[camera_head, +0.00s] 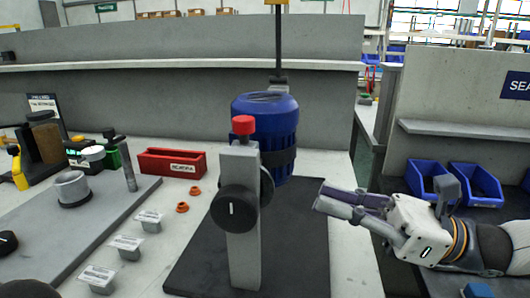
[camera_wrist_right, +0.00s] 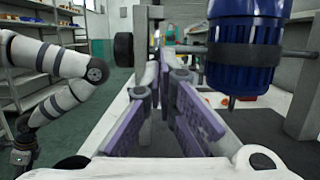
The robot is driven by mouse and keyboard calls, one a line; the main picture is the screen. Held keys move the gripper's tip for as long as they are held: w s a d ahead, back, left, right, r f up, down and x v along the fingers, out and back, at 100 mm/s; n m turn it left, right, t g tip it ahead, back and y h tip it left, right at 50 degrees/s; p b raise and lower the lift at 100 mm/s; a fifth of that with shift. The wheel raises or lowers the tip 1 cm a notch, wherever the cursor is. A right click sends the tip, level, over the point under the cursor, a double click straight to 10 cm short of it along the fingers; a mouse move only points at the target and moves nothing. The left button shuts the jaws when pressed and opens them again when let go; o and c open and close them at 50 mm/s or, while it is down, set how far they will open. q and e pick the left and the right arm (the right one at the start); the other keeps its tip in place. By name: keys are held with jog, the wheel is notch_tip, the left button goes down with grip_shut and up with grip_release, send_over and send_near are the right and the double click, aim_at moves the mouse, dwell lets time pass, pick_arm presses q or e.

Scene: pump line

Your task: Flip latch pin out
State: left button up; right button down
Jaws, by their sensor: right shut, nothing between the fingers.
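A grey upright post (camera_head: 243,220) with a red cap (camera_head: 243,125) and black round knobs (camera_head: 234,207) stands on a dark mat. The post also shows in the wrist view (camera_wrist_right: 146,35). I cannot tell which part is the latch pin. A blue ribbed pump body (camera_head: 266,125) stands behind the post; it is at the right in the wrist view (camera_wrist_right: 243,35). My right gripper (camera_head: 319,197) is shut and empty, right of the post and apart from it, pointing left. Its purple pads show in the wrist view (camera_wrist_right: 170,75). My left gripper cannot be made out.
A red bin (camera_head: 172,163), orange rings (camera_head: 182,207) and small labelled blocks (camera_head: 149,221) lie left of the mat (camera_head: 300,265). A grey plate (camera_head: 110,210) with a cup (camera_head: 73,187) is further left. Blue bins (camera_head: 428,181) stand on the right. The mat's front right is clear.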

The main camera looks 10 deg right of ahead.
pick_arm(q)
jog(key=shift+w+r+p, duration=0.3)
jog(key=shift+w+p, duration=0.05)
pick_arm(e)
jog(key=w+a+r, duration=0.3)
jog(key=a+r, duration=0.3)
jog(key=a, duration=0.3)
jog(key=shift+r, duration=0.15)
pick_arm(q)
jog(key=shift+s+a+r, duration=0.2)
jog(key=shift+a+r, duration=0.1)
pick_arm(e)
jog(key=f+v, duration=0.1)
jog(key=v, duration=0.9)
jog(key=shift+f, duration=0.5)
jog(key=shift+d, duration=0.1)
